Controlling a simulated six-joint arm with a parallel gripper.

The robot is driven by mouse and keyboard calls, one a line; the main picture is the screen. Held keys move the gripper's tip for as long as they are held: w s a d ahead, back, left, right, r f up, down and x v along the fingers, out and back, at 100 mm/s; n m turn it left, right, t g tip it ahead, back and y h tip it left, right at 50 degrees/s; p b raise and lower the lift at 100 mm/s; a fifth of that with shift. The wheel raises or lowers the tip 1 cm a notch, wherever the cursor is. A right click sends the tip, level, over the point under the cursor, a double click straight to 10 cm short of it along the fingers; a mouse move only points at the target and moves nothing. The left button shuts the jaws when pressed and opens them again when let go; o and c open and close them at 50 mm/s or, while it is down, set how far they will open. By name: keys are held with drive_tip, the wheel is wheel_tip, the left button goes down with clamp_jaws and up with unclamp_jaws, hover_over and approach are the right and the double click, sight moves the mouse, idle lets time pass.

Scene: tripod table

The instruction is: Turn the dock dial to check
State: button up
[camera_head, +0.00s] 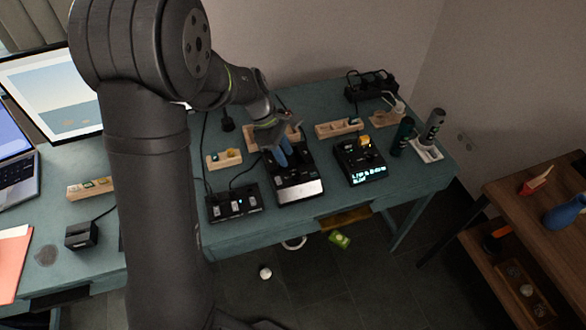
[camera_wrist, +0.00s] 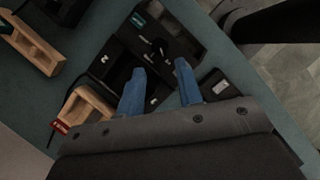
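A black dock-like unit (camera_head: 298,182) with a pale sloping front panel stands mid-table in the head view. My gripper (camera_head: 282,154), with blue fingers, hangs over its rear part. In the wrist view my gripper (camera_wrist: 160,84) is open, its fingers apart with nothing held between them. A black unit (camera_wrist: 190,35) lies beyond the fingertips, with a small dark knob-like part (camera_wrist: 160,48) bearing light marks. I cannot tell for sure that this is the dial, or its setting. Contact with the unit cannot be told.
A black unit with a lit display (camera_head: 362,165) stands right of my gripper, and a switch box (camera_head: 234,204) stands left. Wooden holders (camera_head: 224,159) and (camera_head: 338,128) sit behind. Dark and grey cylinders (camera_head: 432,128) stand at the right. The teal table's front edge (camera_head: 285,232) is near.

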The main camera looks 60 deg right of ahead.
sight(296, 175)
drive_tip(key=x, duration=0.7)
drive_tip(key=c, duration=0.7)
